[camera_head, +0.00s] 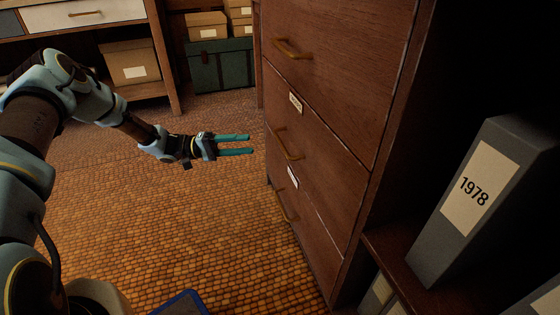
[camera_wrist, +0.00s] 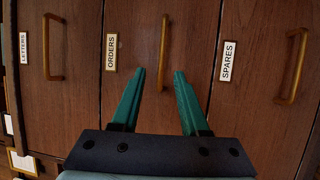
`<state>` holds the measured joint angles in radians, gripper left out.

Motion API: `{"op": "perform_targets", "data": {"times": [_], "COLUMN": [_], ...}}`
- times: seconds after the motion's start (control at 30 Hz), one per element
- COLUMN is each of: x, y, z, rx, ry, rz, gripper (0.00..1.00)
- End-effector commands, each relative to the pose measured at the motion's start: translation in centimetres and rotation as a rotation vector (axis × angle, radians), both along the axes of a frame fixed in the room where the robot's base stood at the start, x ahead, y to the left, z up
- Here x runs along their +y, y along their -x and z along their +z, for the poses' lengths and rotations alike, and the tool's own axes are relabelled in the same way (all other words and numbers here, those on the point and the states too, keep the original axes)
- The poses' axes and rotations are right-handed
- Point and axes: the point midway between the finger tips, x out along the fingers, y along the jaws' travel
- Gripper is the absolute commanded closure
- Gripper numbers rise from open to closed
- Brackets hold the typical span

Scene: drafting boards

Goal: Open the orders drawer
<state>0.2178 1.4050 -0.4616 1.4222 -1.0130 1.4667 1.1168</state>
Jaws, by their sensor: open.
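The orders drawer (camera_head: 330,150) is the middle drawer of a dark wooden cabinet and appears shut. In the wrist view its front (camera_wrist: 190,45) carries a label (camera_wrist: 111,52) reading ORDERS. Its brass handle (camera_head: 288,145) also shows in the wrist view (camera_wrist: 163,50). My gripper (camera_head: 251,144) has two teal fingers, open and empty, pointing at the cabinet. In the head view its tips are left of the handle, with a gap. In the wrist view the handle's end lies between the fingertips (camera_wrist: 160,72).
The LETTERS drawer (camera_wrist: 75,60) is above and the SPARES drawer (camera_wrist: 255,90) below; both appear shut. A grey binder (camera_head: 470,195) marked 1978 stands on a shelf at right. A green trunk (camera_head: 220,68) and cardboard boxes (camera_head: 130,60) are at the back. Woven floor (camera_head: 190,220) is open.

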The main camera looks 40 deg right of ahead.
Motion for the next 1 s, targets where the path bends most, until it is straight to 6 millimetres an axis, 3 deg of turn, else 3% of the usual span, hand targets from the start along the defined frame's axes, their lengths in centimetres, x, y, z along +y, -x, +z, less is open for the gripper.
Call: {"op": "perform_targets", "data": {"times": [0.03,0.27,0.7,1.0], "x": [-0.3,-1.8,-7.1,-8.1], "y": [-0.1,1.0,6.2,7.2], "z": [-0.9,-0.5,0.6,1.0], "rx": [0.01,0.017,0.016,0.016], "ry": [0.024,0.049,0.046,0.046], "rz": [0.009,0.018,0.017,0.019], "gripper": [0.55,0.55,0.55,0.55]}}
